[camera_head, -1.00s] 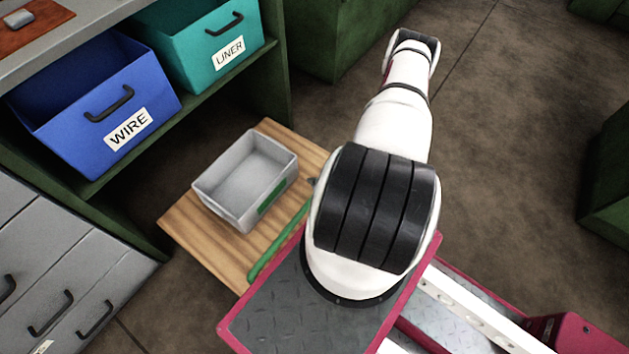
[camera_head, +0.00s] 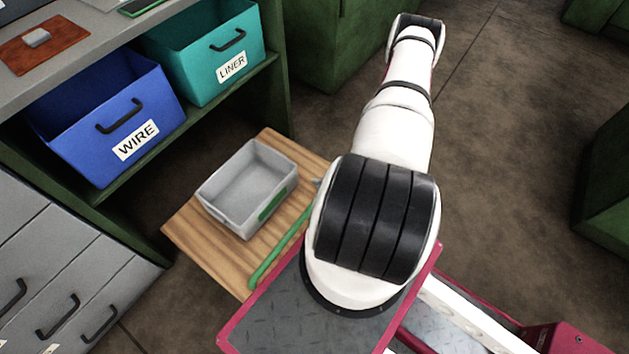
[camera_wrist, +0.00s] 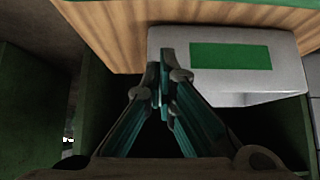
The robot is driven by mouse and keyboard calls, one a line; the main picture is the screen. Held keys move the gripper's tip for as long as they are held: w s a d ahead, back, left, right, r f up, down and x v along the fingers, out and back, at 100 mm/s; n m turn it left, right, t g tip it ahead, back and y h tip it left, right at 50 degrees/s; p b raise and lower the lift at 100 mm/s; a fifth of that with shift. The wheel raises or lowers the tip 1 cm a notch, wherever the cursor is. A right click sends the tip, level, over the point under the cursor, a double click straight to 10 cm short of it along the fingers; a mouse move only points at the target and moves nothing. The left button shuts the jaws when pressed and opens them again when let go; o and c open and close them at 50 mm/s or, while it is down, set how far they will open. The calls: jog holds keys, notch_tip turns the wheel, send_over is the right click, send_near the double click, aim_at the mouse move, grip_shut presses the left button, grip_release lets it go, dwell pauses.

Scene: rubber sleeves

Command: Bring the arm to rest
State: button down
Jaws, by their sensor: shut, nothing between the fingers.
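My arm (camera_head: 397,130) extends away from my body toward the top of the head view, and its far end is bent out of sight there. My gripper (camera_wrist: 163,75) shows in the wrist view, its two teal fingers close together with nothing between them. In that view its fingertips overlap the edge of a grey tray (camera_wrist: 285,75) with a green label; I cannot tell whether they are apart from it. In the head view the tray (camera_head: 217,219) is empty and sits on a wooden board, left of my arm.
A blue WIRE bin (camera_head: 80,140) and a teal LINER bin (camera_head: 190,70) stand on the shelf at left. Grey drawers (camera_head: 60,270) are below. Open floor (camera_head: 510,140) lies right of my arm.

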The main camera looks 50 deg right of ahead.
jog(key=shift+s+r, duration=0.25)
